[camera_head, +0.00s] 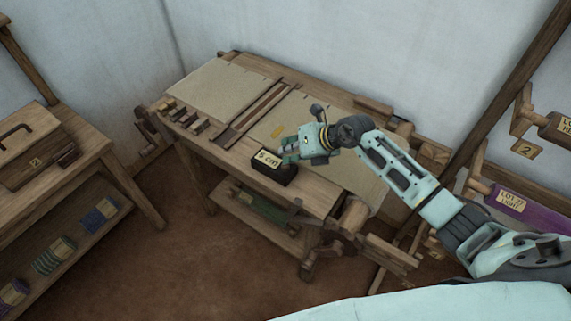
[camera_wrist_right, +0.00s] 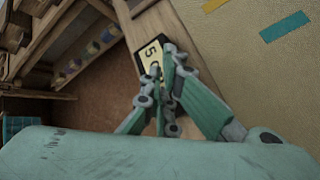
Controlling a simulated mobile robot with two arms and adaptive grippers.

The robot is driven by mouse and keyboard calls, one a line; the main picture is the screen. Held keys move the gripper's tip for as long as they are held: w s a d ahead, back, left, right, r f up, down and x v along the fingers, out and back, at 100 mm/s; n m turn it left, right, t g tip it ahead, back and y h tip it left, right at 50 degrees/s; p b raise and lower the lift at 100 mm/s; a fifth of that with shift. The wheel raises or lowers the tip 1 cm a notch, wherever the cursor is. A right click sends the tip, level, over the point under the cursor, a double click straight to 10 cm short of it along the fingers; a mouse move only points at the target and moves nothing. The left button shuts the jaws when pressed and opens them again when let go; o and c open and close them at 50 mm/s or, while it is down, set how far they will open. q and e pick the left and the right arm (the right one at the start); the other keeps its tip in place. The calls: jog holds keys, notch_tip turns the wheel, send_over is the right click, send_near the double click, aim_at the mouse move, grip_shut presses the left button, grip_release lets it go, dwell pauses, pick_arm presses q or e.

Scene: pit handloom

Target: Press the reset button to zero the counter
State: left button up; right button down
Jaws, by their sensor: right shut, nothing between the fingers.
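A small dark counter box (camera_head: 274,169) with a yellowish label reading "5 CM" sits on the front edge of the wooden loom (camera_head: 240,147). My right gripper (camera_head: 287,154) is shut and empty, right at the box's upper right side in the head view. In the right wrist view its fingers (camera_wrist_right: 172,62) are closed together and cover part of the counter label (camera_wrist_right: 150,57). I cannot tell whether the fingertips touch the box. No reset button can be made out; the gripper may hide it. My left gripper is not in view.
Cloth (camera_head: 215,88) lies across the loom, with a row of small wooden blocks (camera_head: 184,115) at its left. A side table (camera_head: 75,148) with a wooden case stands left. Purple yarn (camera_head: 518,204) hangs on a rack at right. The floor (camera_head: 170,235) in front is clear.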

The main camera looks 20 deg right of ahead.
jog(key=shift+f+b, duration=0.3)
jog(key=shift+f, duration=0.25)
dwell(0.6)
jog(key=shift+r+p, duration=0.9)
jog(key=shift+r, duration=0.15)
notch_tip(320, 180, up, 5)
jog(key=p, duration=0.4)
dwell(0.5)
